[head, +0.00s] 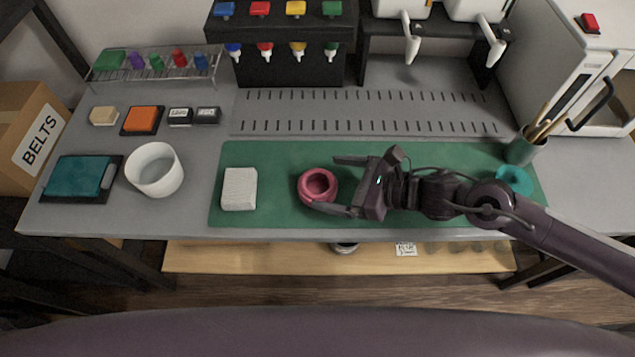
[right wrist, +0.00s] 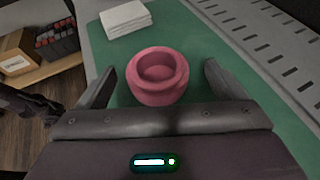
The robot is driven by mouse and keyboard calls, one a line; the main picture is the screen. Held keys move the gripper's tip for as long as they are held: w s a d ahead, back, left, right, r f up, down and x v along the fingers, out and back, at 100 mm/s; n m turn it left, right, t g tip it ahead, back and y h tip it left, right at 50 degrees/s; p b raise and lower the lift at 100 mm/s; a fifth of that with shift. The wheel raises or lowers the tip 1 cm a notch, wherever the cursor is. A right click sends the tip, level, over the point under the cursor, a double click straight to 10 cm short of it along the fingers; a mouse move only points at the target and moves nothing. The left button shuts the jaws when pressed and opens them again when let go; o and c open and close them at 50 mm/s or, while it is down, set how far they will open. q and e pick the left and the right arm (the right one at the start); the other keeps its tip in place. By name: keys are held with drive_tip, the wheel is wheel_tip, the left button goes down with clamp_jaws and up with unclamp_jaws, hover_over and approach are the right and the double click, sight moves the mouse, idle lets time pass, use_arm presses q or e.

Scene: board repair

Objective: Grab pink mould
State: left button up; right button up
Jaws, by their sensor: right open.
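The pink mould (head: 318,186) is a round, ring-like cup standing upright on the green mat (head: 285,153). In the right wrist view the pink mould (right wrist: 158,75) sits between and just ahead of the fingertips. My right gripper (head: 336,184) comes in from the right, low over the mat, with its fingers open on either side of the mould's right part. In the right wrist view the right gripper (right wrist: 160,85) shows a gap between each finger and the mould.
A white block (head: 239,189) lies on the mat left of the mould. A white bowl (head: 155,169) stands farther left. A teal ring-like piece (head: 514,180) and a green cup with sticks (head: 525,148) are at the right. The mat behind the mould is clear.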

sight(308, 180)
drive_tip(key=p+x, duration=0.1)
drive_tip(key=x, duration=0.3)
drive_tip(key=shift+a+f, duration=0.15)
drive_tip(key=shift+f, duration=0.05)
drive_tip(key=shift+w+a+f, duration=0.15)
drive_tip(key=shift+a, duration=0.1)
use_arm(q)
drive_tip(key=shift+w+r, duration=0.45)
drive_tip(key=shift+r, duration=0.1)
use_arm(e)
drive_tip(key=c, duration=0.9)
drive_tip(key=shift+c, duration=0.2)
